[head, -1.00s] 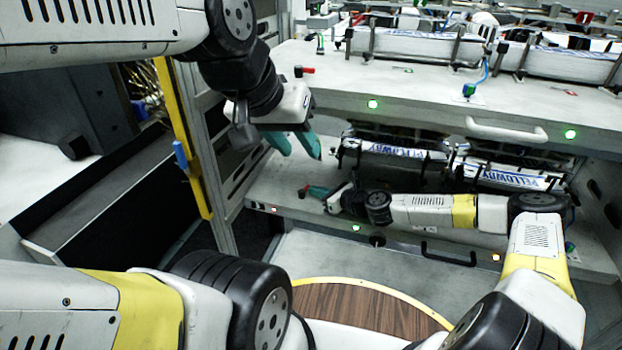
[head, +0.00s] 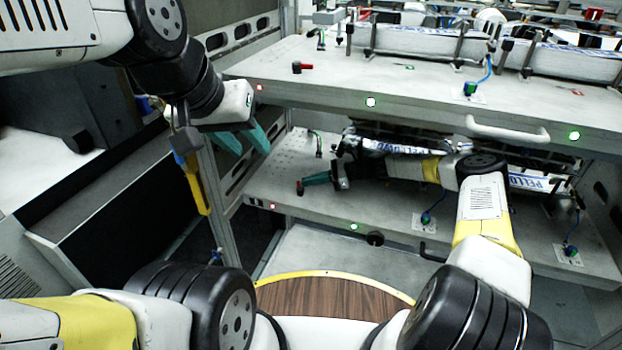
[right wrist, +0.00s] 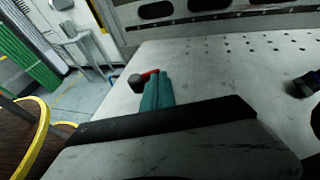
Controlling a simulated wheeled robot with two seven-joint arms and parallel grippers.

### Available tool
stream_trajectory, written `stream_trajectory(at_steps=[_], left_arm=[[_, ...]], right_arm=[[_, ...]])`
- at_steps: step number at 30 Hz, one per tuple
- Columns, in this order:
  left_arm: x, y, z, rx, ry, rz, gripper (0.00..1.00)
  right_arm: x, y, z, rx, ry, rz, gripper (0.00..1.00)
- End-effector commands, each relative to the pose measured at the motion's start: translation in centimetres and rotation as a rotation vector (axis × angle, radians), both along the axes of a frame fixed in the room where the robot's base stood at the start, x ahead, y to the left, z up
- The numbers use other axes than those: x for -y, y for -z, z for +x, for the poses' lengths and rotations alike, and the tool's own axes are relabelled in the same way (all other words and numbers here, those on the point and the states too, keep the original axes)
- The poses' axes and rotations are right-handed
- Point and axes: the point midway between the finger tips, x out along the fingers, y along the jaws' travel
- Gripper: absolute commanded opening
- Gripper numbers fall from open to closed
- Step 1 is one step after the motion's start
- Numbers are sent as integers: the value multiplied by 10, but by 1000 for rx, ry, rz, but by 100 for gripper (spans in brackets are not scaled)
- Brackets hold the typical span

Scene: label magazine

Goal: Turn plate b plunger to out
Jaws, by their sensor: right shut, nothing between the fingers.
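A small plunger (head: 300,187) with a dark body stands near the left front corner of the lower plate (head: 290,207). In the right wrist view the plunger (right wrist: 135,81) shows a grey end and a red handle partly behind my fingers. My right gripper (head: 306,181) is shut and empty, its teal fingertips right beside the plunger; contact cannot be told. Its closed fingers also show in the right wrist view (right wrist: 158,80). A similar red-handled plunger (head: 303,67) is on the upper plate (head: 330,82). My left gripper (head: 252,150) is open and empty, left of the plates. No plate letter is readable.
The upper plate overhangs the lower one, with my right forearm in the gap. Label stacks (head: 405,147) lie behind that arm. A white handle (head: 508,131) is on the upper front edge.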

Motion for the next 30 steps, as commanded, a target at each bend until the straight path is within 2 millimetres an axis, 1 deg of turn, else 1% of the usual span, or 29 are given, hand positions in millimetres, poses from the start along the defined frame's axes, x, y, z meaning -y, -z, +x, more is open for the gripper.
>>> stream_trajectory(at_steps=[3, 19, 30], left_arm=[[0, 0, 0, 0, 0, 0, 36], [0, 0, 0, 0, 0, 0, 36], [0, 0, 0, 0, 0, 0, 36]], right_arm=[[-5, 1, 3, 1, -76, -4, 0], [-19, 1, 7, -2, -69, -1, 0], [-22, 1, 8, -2, -67, -1, 0]])
